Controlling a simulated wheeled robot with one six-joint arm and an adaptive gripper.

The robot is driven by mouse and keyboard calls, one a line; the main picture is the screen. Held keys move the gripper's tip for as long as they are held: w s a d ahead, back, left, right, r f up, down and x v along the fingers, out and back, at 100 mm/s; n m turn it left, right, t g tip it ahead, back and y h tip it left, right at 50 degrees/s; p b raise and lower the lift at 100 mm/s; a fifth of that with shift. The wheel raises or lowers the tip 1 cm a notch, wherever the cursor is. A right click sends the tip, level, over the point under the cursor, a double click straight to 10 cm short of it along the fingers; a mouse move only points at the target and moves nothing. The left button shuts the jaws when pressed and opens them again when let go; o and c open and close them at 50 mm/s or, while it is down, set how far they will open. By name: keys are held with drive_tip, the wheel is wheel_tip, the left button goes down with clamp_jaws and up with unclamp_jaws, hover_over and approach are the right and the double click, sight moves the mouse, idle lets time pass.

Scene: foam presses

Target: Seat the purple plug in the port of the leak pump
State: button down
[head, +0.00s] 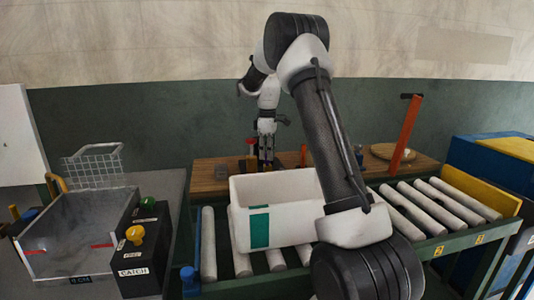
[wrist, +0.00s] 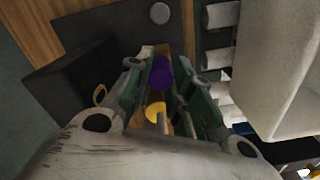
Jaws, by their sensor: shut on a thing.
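My gripper (wrist: 162,65) is shut on the purple plug (wrist: 161,75), whose round purple part shows between the two fingers in the wrist view. A yellow round piece (wrist: 155,109) shows just below it, and I cannot tell whether it belongs to the plug. In the head view my gripper (head: 266,154) points down over the wooden bench behind the white crate, and the plug cannot be made out there. In the wrist view a dark block (wrist: 75,80) stands left of the fingers. I cannot tell whether it is the leak pump, and no port is clearly visible.
The white crate (head: 290,187) with a green patch sits on the roller conveyor (head: 225,235), in front of the wooden bench (head: 208,175). An orange lever (head: 406,135) rises at the bench's right.

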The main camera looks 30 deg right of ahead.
drive_tip(key=shift+f, duration=0.15)
drive_tip(key=c, duration=1.3)
unclamp_jaws()
drive_tip(key=shift+o, duration=0.2)
wheel_tip(320, 180, up, 12)
drive_tip(key=s+a+r+m+t, duration=0.1)
drive_tip(key=s+a+r+m, duration=0.25)
drive_tip(key=s+r, duration=0.55)
drive_tip(key=s+a+f+m+t, duration=0.1)
drive_tip(key=s+a, duration=0.1)
drive_tip(key=s, duration=0.6)
drive_tip(key=s+a+m+t, duration=0.1)
drive_tip(key=s+a, duration=0.1)
drive_tip(key=s, duration=0.6)
drive_tip(key=s+a+f+m, duration=0.1)
drive_tip(key=s+f+m, duration=0.1)
drive_tip(key=s+f, duration=0.2)
drive_tip(key=s+a+f+m+t, duration=0.1)
drive_tip(key=s+f, duration=0.3)
drive_tip(key=s, duration=0.7)
drive_tip(key=shift+s+a+f+m, duration=0.2)
drive_tip(key=shift+s+f+m, duration=0.1)
drive_tip(key=shift+m, duration=0.15)
